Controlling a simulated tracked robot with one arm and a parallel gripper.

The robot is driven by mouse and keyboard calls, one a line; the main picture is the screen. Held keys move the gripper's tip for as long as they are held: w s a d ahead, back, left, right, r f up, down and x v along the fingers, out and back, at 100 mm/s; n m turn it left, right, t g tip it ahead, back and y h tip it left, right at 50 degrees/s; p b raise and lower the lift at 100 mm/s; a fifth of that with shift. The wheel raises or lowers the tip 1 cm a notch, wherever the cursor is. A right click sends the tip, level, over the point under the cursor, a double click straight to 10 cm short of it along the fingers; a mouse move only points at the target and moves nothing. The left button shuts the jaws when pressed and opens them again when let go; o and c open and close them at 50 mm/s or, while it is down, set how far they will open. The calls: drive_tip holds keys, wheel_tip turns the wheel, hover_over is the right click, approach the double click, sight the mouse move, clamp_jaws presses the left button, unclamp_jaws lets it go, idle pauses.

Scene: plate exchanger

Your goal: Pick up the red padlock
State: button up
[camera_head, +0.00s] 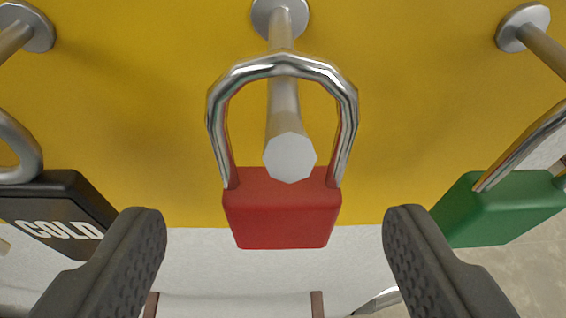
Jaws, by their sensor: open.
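The red padlock (281,208) hangs in the middle of the head camera view. Its silver shackle (222,129) loops around a metal peg (284,100) on the yellow board. My gripper (273,225) is open, with one dark, textured finger on each side of the red body. Both fingers are apart from it, with clear gaps left and right. Nothing is between the fingertips except the padlock's body, which appears farther out toward the board.
A black padlock marked COLD (62,213) hangs at left, close to my left finger. A green padlock (500,207) hangs at right, close to my right finger. The yellow board (410,120) carries further pegs at top left and top right (523,27).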

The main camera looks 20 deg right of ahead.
sight(279, 211)
drive_tip(key=p+x, duration=0.2)
drive_tip(key=x, duration=0.2)
drive_tip(key=shift+w+d+f, duration=0.15)
drive_tip(key=shift+w+f, duration=0.05)
drive_tip(key=shift+f, duration=0.15)
